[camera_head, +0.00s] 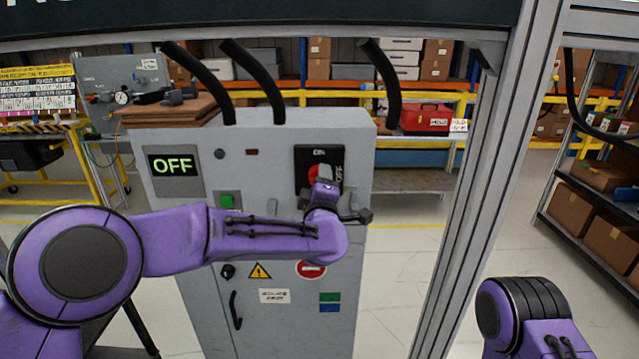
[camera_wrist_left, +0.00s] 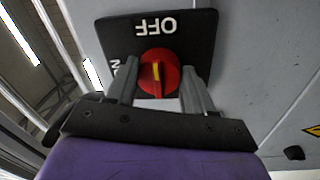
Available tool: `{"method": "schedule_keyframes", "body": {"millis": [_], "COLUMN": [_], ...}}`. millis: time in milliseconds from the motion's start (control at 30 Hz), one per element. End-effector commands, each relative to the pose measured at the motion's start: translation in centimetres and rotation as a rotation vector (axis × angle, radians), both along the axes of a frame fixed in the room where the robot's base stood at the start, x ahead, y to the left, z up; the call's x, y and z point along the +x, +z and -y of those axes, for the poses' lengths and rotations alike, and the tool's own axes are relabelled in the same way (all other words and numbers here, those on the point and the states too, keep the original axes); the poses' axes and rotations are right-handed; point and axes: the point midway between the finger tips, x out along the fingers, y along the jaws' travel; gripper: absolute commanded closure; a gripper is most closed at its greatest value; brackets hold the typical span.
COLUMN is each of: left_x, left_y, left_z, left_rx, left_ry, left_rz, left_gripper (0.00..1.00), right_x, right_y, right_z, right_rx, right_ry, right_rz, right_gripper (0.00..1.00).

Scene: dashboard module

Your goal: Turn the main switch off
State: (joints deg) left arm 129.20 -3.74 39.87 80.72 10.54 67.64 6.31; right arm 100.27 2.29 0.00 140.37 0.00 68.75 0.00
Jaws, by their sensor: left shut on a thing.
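The main switch is a red rotary knob (camera_wrist_left: 160,76) with a yellow mark, on a black plate (camera_wrist_left: 190,40) lettered ON and OFF. In the left wrist view, the yellow mark lines up with the OFF lettering. My left gripper (camera_head: 322,186) is at the knob, with one finger on each side, shut on it. It hides much of the knob in the head view, where a little red (camera_head: 313,174) shows. A display (camera_head: 175,167) on the grey cabinet (camera_head: 260,135) reads OFF in green. My right gripper is out of view; only part of my right arm shows.
The cabinet front also carries a green button (camera_head: 227,201), a warning triangle (camera_head: 260,270) and a black handle (camera_head: 235,310). A metal frame post (camera_head: 480,190) stands to the right of the cabinet. Shelves with boxes (camera_head: 605,240) stand farther right.

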Motion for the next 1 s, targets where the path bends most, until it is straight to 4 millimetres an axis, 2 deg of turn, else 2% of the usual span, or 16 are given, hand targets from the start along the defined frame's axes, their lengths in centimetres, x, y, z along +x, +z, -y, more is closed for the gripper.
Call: {"method": "schedule_keyframes", "body": {"millis": [267,300,333,367,700,767,1000], "left_x": [0.0,0.0,0.0,0.0,-0.6,-1.5,-7.2], "left_y": [-0.1,-0.1,-0.1,-0.1,-0.2,-0.4,-0.9], "left_z": [0.0,0.0,0.0,0.0,0.0,0.0,0.0], "left_rx": [0.005,0.005,0.004,0.004,0.002,0.003,0.004], "left_ry": [-0.002,-0.002,-0.002,-0.002,-0.002,-0.002,-0.003], "left_rz": [-0.001,-0.001,-0.001,-0.001,0.0,0.001,0.002], "left_gripper": [0.78,0.35,0.25,0.22,0.22,0.22,0.22], "right_x": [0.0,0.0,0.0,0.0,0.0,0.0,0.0], "right_y": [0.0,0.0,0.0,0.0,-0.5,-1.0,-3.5], "right_z": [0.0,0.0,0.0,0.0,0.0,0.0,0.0], "right_rx": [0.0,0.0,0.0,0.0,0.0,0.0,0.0], "right_ry": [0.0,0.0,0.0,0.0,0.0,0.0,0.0], "right_rz": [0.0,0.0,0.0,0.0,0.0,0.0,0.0], "right_gripper": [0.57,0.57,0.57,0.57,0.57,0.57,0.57]}}
